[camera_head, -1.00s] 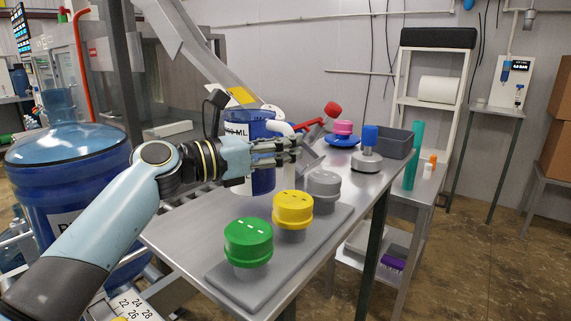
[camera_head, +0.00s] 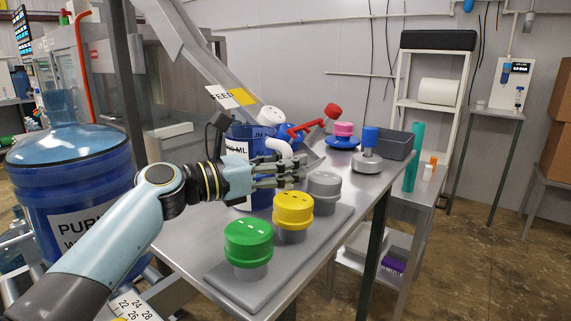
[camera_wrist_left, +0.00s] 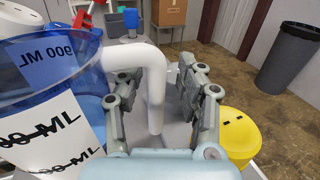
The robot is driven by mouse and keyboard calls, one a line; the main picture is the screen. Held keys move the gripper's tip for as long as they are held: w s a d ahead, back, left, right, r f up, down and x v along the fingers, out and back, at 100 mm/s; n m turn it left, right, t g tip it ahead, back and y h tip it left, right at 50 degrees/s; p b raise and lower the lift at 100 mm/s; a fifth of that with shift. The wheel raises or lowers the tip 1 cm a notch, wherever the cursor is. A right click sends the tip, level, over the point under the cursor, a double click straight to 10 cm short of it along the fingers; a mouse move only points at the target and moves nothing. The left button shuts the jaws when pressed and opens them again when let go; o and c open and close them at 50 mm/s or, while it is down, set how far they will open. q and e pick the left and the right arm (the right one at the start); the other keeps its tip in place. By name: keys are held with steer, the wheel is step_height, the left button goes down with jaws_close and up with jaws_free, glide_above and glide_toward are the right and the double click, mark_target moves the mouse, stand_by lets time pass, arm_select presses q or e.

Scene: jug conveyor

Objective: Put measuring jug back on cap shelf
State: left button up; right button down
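The measuring jug (camera_head: 236,147) is a blue, see-through jug with a white ML label and a white handle. In the left wrist view the jug (camera_wrist_left: 62,130) stands upright at the left, its handle between the fingers. Exact finger contact is unclear. In the head view the hand covers part of the jug, behind the yellow cap. I cannot tell which surface is the cap shelf. My right gripper is out of view.
A green cap (camera_head: 248,242), a yellow cap (camera_head: 293,208) and a grey cap (camera_head: 324,185) stand on a grey board on the metal table. A white-capped blue bottle (camera_head: 271,115) is behind the jug, by the feed chute. A big water bottle (camera_head: 75,185) stands at the left.

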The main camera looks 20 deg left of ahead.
arm_select(q)
steer(key=shift+r, duration=0.15)
steer(key=b+v, duration=0.2)
steer(key=v, duration=1)
